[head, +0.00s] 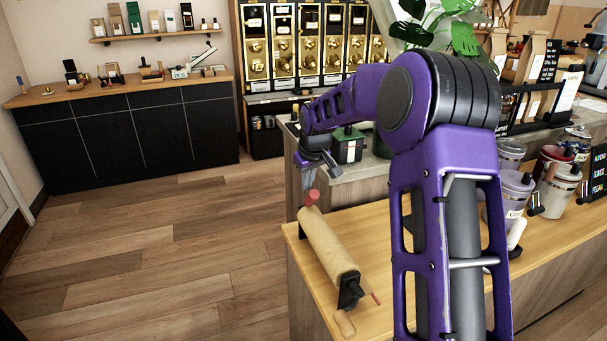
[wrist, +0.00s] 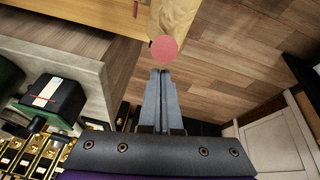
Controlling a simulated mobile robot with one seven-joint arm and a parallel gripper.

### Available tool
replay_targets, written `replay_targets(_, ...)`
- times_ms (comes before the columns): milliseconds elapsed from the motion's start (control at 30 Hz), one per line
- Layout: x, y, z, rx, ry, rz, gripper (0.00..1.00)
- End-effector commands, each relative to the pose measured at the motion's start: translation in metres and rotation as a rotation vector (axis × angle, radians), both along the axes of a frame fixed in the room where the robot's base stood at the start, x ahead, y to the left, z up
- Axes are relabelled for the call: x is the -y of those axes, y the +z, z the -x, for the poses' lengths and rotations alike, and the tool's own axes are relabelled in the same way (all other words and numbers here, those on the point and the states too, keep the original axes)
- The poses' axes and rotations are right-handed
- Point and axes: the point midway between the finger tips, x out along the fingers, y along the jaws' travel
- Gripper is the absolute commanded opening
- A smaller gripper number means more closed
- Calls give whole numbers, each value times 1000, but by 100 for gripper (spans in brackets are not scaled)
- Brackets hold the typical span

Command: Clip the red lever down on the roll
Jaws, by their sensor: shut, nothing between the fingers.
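The paper roll (head: 328,246) is brown and lies on the wooden counter, in a holder with a dark bracket at its near end. The red lever (head: 312,197) has a round red knob and stands up at the far end of the roll. In the wrist view the red knob (wrist: 163,50) is just beyond my fingertips. My gripper (head: 307,172) is above the lever in the head view. Its fingers (wrist: 161,72) are together and empty. I cannot tell whether the fingertips touch the knob. The roll is mostly outside the wrist view.
The wooden counter (head: 373,233) ends at its left edge, with open floor (head: 170,245) beyond. A dark green box (head: 347,145) stands on the grey counter behind. Several canisters (head: 515,190) stand to the right of my arm.

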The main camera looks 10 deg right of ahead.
Motion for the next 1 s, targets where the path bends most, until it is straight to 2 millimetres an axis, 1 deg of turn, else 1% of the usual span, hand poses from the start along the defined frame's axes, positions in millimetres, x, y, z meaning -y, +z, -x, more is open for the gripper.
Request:
replay_targets(500,1,-3,4,7,0,-2,0)
replay_targets(667,3,-7,8,43,1,-8,0)
replay_targets(1000,3,-7,11,95,1,-19,0)
